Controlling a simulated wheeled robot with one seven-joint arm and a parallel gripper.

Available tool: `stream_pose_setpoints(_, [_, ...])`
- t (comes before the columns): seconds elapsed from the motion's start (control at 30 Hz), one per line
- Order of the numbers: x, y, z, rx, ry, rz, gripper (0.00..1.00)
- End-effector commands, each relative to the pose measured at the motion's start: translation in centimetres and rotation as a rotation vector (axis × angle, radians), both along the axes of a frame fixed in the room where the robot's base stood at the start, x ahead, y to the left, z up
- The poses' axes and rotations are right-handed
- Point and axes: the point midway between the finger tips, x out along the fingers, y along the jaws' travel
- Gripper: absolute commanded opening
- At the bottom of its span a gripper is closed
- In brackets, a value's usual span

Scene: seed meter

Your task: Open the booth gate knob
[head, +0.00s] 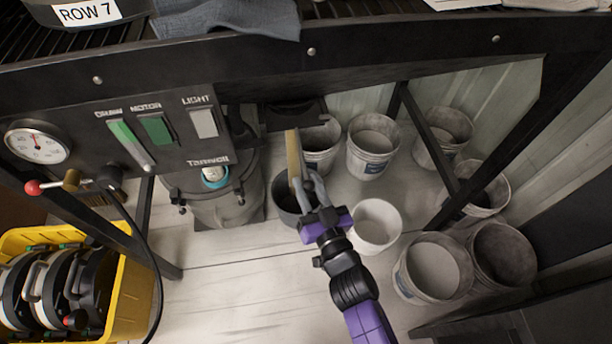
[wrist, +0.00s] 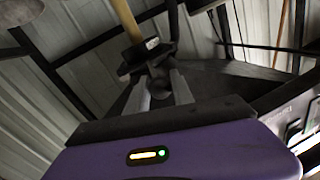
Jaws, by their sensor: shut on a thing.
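A dark round knob (wrist: 160,83) sits between the fingers of my gripper (wrist: 162,92) in the wrist view. I take it for the booth gate knob. My gripper is shut on it. Just beyond the knob is a dark block with a small label, and a tan bar (wrist: 126,20) runs up from there. In the head view my gripper (head: 309,190) is below the bench front, at the near end of the tan bar (head: 294,155). The bar hangs under a dark bracket (head: 297,113). The fingers hide the knob in the head view.
Several buckets, including a white one (head: 376,222), stand below. A yellow crate (head: 125,285) is at lower left. Dark frame legs slant at right.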

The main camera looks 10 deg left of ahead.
Motion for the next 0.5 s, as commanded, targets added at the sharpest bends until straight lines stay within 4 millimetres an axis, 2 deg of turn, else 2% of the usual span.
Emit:
stream_pose_setpoints(0.03, [-1.3, -0.6, -0.3, -0.002, 0.004, -0.003, 0.0])
stream_pose_setpoints(0.3, [-7.1, -2.3, -0.2, -0.003, 0.006, -0.003, 0.0])
stream_pose_setpoints(0.5, [-9.4, -2.8, -0.1, -0.001, 0.005, -0.003, 0.0])
